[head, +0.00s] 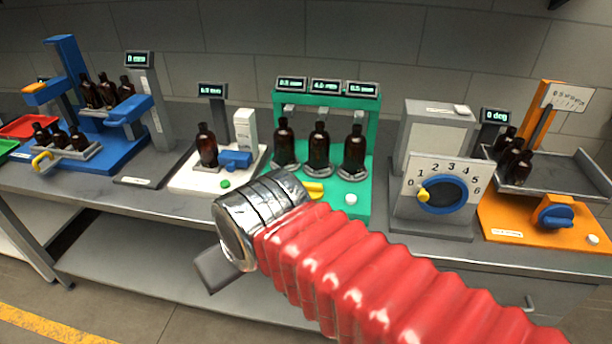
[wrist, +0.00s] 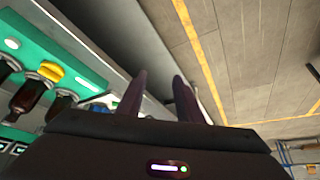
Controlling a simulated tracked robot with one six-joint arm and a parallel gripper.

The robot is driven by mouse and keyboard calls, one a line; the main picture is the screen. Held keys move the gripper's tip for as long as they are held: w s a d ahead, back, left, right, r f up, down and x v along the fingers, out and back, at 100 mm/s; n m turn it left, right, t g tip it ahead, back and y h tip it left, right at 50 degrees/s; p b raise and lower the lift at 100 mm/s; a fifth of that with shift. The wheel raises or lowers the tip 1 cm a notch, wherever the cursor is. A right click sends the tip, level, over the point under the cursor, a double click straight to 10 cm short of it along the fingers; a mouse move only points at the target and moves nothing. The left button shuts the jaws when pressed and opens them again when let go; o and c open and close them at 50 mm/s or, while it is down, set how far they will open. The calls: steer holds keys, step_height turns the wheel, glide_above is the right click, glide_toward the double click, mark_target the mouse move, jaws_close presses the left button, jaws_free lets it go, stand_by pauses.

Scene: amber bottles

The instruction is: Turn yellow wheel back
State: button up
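A yellow wheel (head: 314,190) sits at the front of the green station (head: 362,190), partly hidden behind my arm in the head view. It also shows in the wrist view (wrist: 50,73) at the left, on the green base, with amber bottles beside it. My gripper (wrist: 160,76) has its two dark fingers apart with nothing between them. It is off to the right of the wheel in the wrist view, apart from it, over the bench edge and floor. In the head view my gripper is mostly hidden behind my arm's end.
Three amber bottles (head: 319,145) stand on the green station under small displays. A numbered dial (head: 440,195) with a yellow pointer stands to the right, beside an orange station (head: 545,235). A white station (head: 190,180) and blue station (head: 100,155) stand left. Floor before the bench is clear.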

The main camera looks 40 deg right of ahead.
stand_by(0.3)
step_height(320, 180, up, 4)
steer(key=n+g+y, duration=0.2)
steer(key=n+y, duration=0.1)
steer(key=n, duration=0.5)
glide_above(312, 184)
steer(key=s+d, duration=0.4)
steer(key=s, duration=0.1)
steer(key=shift+w+a, duration=0.1)
steer(key=shift+a, duration=0.05)
steer(key=shift+f, duration=0.1)
steer(key=x, duration=1.3)
steer(key=shift+w+f, duration=0.1)
steer(key=shift+f, duration=0.2)
steer(key=shift+c, duration=0.2)
